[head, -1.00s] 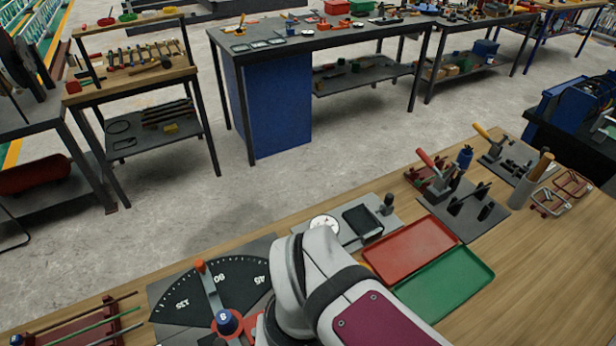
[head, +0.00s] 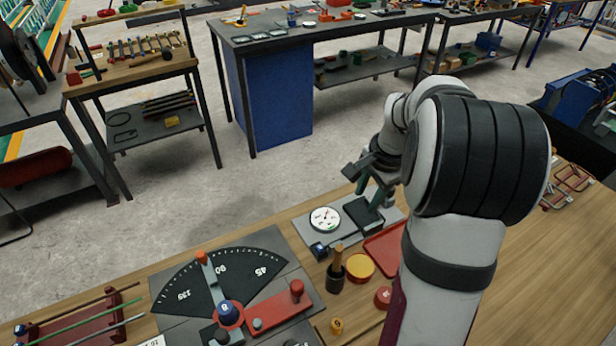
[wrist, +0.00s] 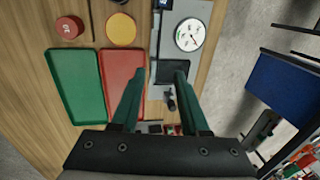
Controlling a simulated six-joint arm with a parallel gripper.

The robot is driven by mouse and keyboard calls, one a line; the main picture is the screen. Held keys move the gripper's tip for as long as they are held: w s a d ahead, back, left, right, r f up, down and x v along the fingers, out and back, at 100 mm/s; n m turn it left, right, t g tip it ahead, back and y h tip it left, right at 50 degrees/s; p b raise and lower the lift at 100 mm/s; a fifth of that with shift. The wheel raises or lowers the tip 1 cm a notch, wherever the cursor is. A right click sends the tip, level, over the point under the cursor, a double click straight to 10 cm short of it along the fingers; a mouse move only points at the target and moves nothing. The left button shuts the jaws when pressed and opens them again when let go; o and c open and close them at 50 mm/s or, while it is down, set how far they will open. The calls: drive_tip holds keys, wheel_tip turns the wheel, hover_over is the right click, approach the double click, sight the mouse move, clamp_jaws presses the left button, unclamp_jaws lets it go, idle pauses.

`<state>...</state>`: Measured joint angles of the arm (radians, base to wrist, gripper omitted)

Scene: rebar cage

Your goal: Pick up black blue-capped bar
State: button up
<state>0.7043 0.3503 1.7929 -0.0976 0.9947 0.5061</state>
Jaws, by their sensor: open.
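A dark bar (head: 85,305) with a blue cap (head: 20,329) at its left end lies across a red rack (head: 78,327) at the lower left of the head view. It is the farthest of several bars there; a green bar (head: 105,321) lies in front of it. My gripper (head: 370,188) is well to the right of the rack, above the grey plate with the dial gauge. In the wrist view my gripper (wrist: 158,76) has its two green fingers apart and nothing between them. The bar is not in the wrist view.
An angle-marked bending plate (head: 180,290) lies right of the rack. A dial gauge (head: 325,219), a dark cup (head: 336,277), a yellow disc (head: 361,267) and a red tray (wrist: 121,75) beside a green tray (wrist: 75,82) lie farther right. My arm hides part of the bench.

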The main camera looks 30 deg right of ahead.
sight(347, 236)
drive_tip(key=w+f, duration=0.1)
drive_tip(key=f, duration=0.4)
drive_tip(key=w+f, duration=0.1)
drive_tip(key=f, duration=0.4)
drive_tip(key=a+f, duration=0.1)
drive_tip(key=f, duration=0.4)
drive_tip(key=shift+w+f, duration=0.25)
drive_tip(key=shift+w, duration=0.15)
clamp_jaws()
idle(0.4)
